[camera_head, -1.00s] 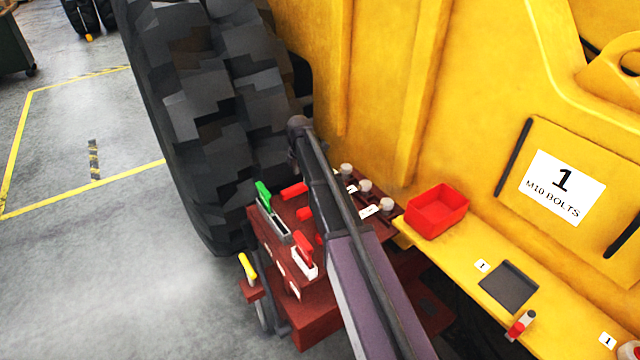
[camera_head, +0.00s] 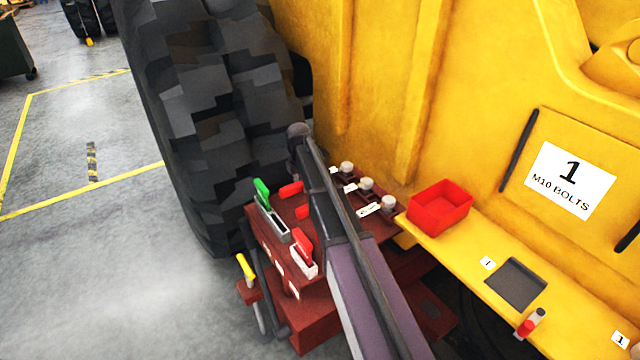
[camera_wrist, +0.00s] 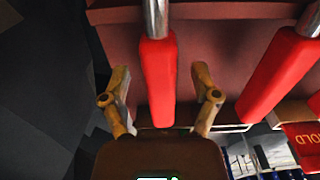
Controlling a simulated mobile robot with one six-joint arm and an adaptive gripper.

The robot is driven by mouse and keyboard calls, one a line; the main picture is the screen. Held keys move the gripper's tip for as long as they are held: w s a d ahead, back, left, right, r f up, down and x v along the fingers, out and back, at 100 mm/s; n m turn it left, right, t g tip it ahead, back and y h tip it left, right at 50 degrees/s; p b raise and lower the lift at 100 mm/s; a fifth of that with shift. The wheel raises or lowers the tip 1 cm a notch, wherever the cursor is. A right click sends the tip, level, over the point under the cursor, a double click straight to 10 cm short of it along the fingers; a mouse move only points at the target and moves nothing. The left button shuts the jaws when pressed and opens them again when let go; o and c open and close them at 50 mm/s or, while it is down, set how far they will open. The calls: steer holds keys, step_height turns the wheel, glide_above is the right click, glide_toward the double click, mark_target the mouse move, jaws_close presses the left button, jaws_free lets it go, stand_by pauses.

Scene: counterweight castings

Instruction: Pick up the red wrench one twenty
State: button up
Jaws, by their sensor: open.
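Several red-handled tools lie on a dark red cart top (camera_head: 262,222) in the head view, including a red handle (camera_head: 291,188) and another red handle (camera_head: 303,212). In the wrist view one red handle (camera_wrist: 159,80) with a metal shaft lies between the fingers of my gripper (camera_wrist: 161,78). The fingers are open, with a gap on each side of the handle. A second red handle (camera_wrist: 277,75) lies to the right, outside the fingers. I cannot read which wrench is one twenty. My arm hides part of the cart in the head view.
A white holder with a red piece (camera_head: 302,245) and a green-handled item (camera_head: 263,193) stand on the cart. Silver-topped fittings (camera_head: 367,184) line its far side. A large tyre (camera_head: 205,110) is close on the left. A red bin (camera_head: 440,207) sits on the yellow ledge.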

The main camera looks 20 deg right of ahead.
steer(key=shift+f+b, duration=0.4)
steer(key=shift+f, duration=0.35)
jaws_close()
